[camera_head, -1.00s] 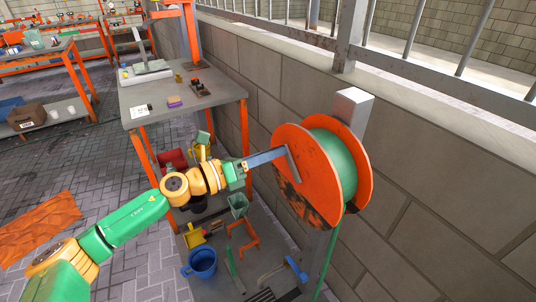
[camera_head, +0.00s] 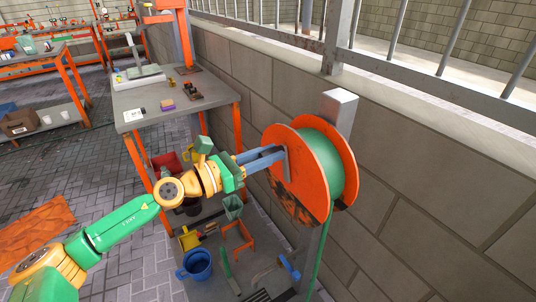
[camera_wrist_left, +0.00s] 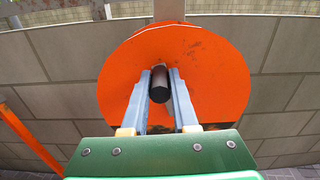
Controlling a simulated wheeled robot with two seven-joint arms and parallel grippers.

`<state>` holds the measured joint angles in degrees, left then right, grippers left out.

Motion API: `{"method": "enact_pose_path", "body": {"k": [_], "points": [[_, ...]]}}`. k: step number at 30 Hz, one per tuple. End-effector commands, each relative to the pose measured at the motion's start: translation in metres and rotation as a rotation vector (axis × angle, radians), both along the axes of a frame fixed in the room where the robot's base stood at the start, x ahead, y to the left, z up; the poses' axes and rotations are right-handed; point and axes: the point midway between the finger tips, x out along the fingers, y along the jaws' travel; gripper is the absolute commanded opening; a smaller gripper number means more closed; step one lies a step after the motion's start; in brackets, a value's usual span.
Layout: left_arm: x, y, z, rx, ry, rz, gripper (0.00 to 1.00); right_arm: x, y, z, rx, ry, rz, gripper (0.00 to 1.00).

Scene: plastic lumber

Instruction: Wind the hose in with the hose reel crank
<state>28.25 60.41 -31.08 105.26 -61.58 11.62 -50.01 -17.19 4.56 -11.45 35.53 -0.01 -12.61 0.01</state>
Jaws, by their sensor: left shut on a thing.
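The hose reel (camera_head: 315,195) has orange discs and stands on a grey post beside the wall. Green hose (camera_head: 325,155) is wound between the discs, and a length hangs down below. The grey crank (camera_head: 287,167) is on the near disc. My left gripper (camera_head: 283,153) reaches it from the left, with its blue fingers at the crank. In the left wrist view, the fingers (camera_wrist_left: 160,88) stand on either side of the dark crank handle (camera_wrist_left: 160,84), shut on it, in front of the orange disc (camera_wrist_left: 215,80). My right gripper is not in view.
A grey workbench (camera_head: 205,103) with small items stands behind my left arm. Below it are a blue bucket (camera_head: 196,264), a yellow container (camera_head: 190,238) and other tools. A block wall (camera_head: 410,190) with a railing runs close behind the reel.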

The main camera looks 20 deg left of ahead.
Motion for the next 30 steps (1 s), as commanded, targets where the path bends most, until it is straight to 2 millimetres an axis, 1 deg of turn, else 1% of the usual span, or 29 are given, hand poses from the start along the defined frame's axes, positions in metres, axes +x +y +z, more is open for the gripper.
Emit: {"method": "enact_pose_path", "body": {"k": [11, 12, 15, 23, 25, 28, 30], "points": [[-0.001, -0.002, -0.003, 0.004, 0.005, -0.005, 0.0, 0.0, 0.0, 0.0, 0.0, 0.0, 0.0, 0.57], [-0.001, -0.002, -0.003, 0.004, 0.005, -0.005, 0.33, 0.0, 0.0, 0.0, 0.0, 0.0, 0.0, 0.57], [-0.001, -0.001, -0.002, 0.004, 0.005, -0.004, 0.57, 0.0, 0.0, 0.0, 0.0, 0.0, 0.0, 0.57], [-0.001, -0.001, -0.002, 0.003, 0.001, -0.002, 0.57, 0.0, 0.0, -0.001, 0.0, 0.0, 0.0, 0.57], [-0.002, 0.002, -0.004, 0.004, 0.0, -0.001, 0.57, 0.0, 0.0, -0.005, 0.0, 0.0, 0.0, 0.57], [-0.011, 0.01, -0.01, 0.007, 0.001, 0.001, 0.57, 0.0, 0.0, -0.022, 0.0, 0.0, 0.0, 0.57], [-0.022, 0.016, -0.015, 0.012, 0.001, -0.002, 0.57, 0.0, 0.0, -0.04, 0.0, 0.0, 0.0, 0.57]]}}
